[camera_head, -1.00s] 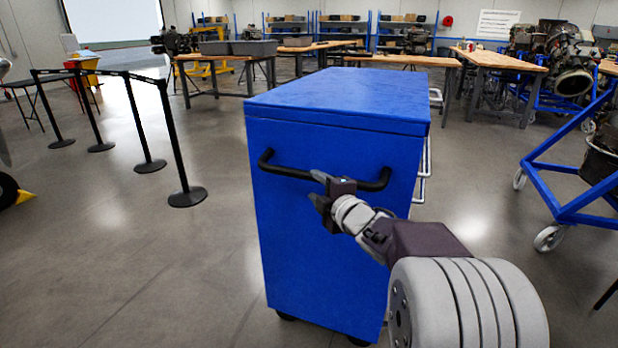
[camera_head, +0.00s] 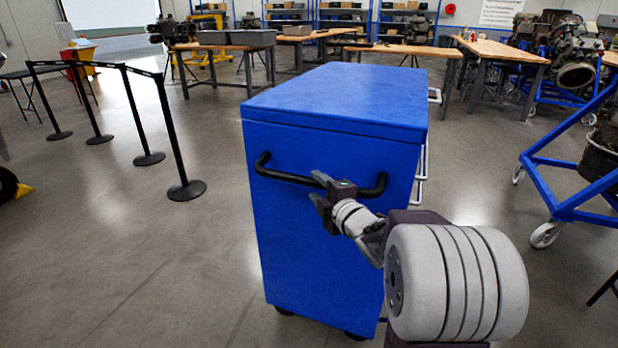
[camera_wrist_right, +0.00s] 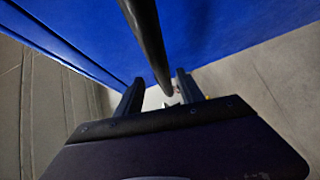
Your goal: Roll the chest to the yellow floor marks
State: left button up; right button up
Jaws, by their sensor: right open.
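The blue chest (camera_head: 320,230) stands upright in the middle of the head view, on dark casters. Its black bar handle (camera_head: 285,174) crosses the near face below the top. My right gripper (camera_head: 320,190) is at the right half of this handle, with its fingers open. In the right wrist view the handle (camera_wrist_right: 146,35) runs down between the two parted fingers (camera_wrist_right: 158,92). Whether they touch the bar I cannot tell. My left gripper is not in view. No yellow floor marks can be made out.
Black barrier posts (camera_head: 175,140) with belts stand to the left. A blue wheeled turbine stand (camera_head: 570,190) is at the right. Wooden workbenches (camera_head: 400,50) stand behind the chest. The floor between posts and chest is clear. A small yellow piece (camera_head: 24,190) lies at the far left.

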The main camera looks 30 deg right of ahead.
aim_at(308, 178)
jog(key=w, duration=0.2)
jog(key=w+f, duration=0.1)
jog(key=w, duration=0.1)
jog(key=w+d, duration=0.1)
jog(key=shift+w+f+b, duration=0.3)
jog(key=shift+w, duration=0.1)
jog(key=shift+w+r, duration=0.1)
jog(key=shift+w, duration=0.45)
grip_shut()
dwell(0.4)
